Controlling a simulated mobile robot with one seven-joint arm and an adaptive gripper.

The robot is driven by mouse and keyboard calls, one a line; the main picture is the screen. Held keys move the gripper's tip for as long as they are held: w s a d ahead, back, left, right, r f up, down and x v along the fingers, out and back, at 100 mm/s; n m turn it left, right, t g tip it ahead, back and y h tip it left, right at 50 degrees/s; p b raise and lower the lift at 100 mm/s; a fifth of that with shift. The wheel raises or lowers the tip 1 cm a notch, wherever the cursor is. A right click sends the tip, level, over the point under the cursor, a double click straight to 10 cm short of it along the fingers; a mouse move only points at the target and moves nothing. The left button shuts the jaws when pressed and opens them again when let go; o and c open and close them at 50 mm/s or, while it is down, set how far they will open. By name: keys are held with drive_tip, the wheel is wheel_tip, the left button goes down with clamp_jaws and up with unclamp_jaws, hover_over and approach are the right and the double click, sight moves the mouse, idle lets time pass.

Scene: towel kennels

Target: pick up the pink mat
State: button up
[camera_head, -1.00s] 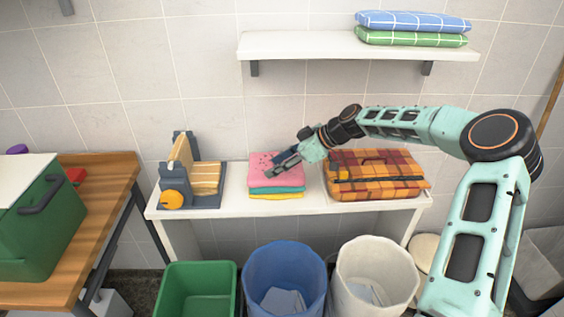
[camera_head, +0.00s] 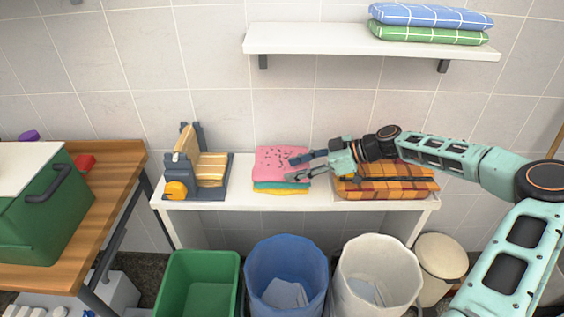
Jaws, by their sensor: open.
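The pink mat (camera_head: 271,163) has small dark specks and lies folded on top of a stack on the white bench. Under it are a teal folded cloth (camera_head: 270,185) and a yellow one (camera_head: 281,192). My gripper (camera_head: 289,168) is open at the right side of the stack. Its fingers point left, one above the other in the picture, and overlap the pink mat's right edge. I cannot tell whether they touch it. Nothing is held.
An orange plaid bundle (camera_head: 386,188) lies right, partly behind my arm. A slicer-like device with bread (camera_head: 211,170) stands left. Green (camera_head: 202,260), blue (camera_head: 286,250) and white (camera_head: 378,246) bins stand in front. A wall shelf (camera_head: 310,40) holds folded cloths above.

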sight(278, 173)
drive_tip(key=p+x, duration=0.1)
drive_tip(key=x, duration=0.3)
drive_tip(key=shift+a+f, duration=0.15)
drive_tip(key=shift+a, duration=0.2)
drive_tip(key=c, duration=1)
